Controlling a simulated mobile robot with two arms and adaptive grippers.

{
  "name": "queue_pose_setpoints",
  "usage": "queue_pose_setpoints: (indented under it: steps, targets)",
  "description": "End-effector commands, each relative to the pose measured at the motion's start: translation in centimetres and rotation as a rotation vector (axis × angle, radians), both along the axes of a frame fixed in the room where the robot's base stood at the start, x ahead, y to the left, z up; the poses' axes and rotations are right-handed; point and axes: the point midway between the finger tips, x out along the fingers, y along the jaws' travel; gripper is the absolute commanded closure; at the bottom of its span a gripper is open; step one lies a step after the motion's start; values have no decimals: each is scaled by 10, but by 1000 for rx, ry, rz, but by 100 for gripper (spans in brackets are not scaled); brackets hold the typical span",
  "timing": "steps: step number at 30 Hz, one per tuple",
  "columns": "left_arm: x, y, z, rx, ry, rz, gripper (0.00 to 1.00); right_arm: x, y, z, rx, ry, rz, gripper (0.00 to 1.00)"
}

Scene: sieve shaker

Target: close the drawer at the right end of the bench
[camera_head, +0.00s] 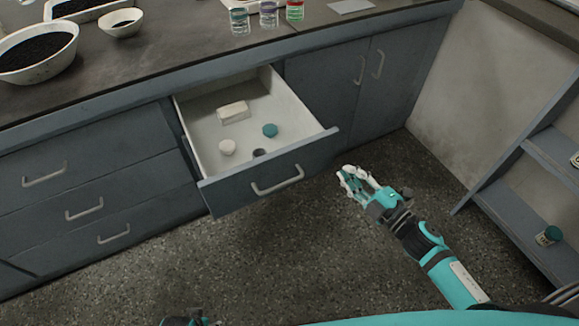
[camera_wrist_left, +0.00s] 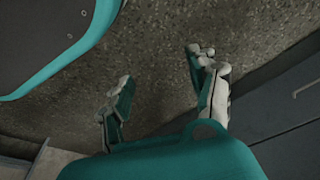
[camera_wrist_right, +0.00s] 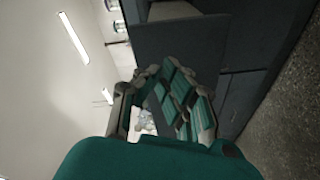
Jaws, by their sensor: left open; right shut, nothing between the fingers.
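The drawer (camera_head: 325,136) stands pulled out from the bench, with a dark blue-grey front and a pale handle (camera_head: 278,181). Its white inside shows from above. My right gripper (camera_head: 347,177) is shut and empty, just right of and apart from the drawer front's right corner. In the right wrist view its fingers (camera_wrist_right: 160,76) are together, with a dark panel just beyond them; I cannot tell for sure which panel it is. My left gripper (camera_wrist_left: 160,75) is open and empty over the speckled floor; only a bit of it shows at the head view's bottom edge.
The drawer holds a white block (camera_head: 233,112), a teal lid (camera_head: 270,130) and small round items. Closed drawers (camera_head: 85,210) lie left and cupboard doors (camera_head: 375,75) right. Bowls (camera_head: 38,50) and jars (camera_head: 268,14) stand on the bench. A shelf (camera_head: 530,200) is at right; floor in front is clear.

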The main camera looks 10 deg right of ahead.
Motion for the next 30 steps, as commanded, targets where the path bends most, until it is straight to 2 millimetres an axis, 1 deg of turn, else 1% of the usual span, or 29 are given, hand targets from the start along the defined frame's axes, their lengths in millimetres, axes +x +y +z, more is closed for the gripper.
queue_pose_setpoints:
  steps: [1, 3, 4, 6, 9, 12, 14, 17, 20, 27, 30]
  targets:
    - [-1, 0, -2, -1, 1, -1, 40, -7, 11, 16, -63, -74, 111, 100]
    - [-3, 0, -6, 0, 4, -1, 40, -21, 26, 29, -140, -160, 261, 100]
    - [-4, 0, -7, 0, 5, -1, 40, -27, 31, 32, -170, -190, 318, 100]
    - [-5, 0, -10, 1, 6, -2, 40, -42, 40, 37, -226, -243, 433, 100]
    - [-7, 0, -12, 0, 7, -2, 40, -57, 46, 39, -277, -285, 543, 100]
    - [-7, 0, -13, 0, 8, -2, 40, -63, 50, 39, -299, -302, 593, 100]
    - [-8, 0, -14, 0, 8, -2, 40, -63, 53, 38, -302, -306, 602, 100]
    - [-9, 1, -15, 0, 9, -3, 40, -58, 64, 40, -300, -309, 601, 100]
    - [-10, 1, -17, 1, 10, -3, 40, -49, 80, 40, -298, -309, 600, 100]
    - [-14, 2, -23, 1, 16, -4, 40, -25, 127, 41, -296, -308, 599, 100]
    - [-16, 2, -26, 1, 16, -4, 40, -15, 142, 40, -298, -307, 597, 100]
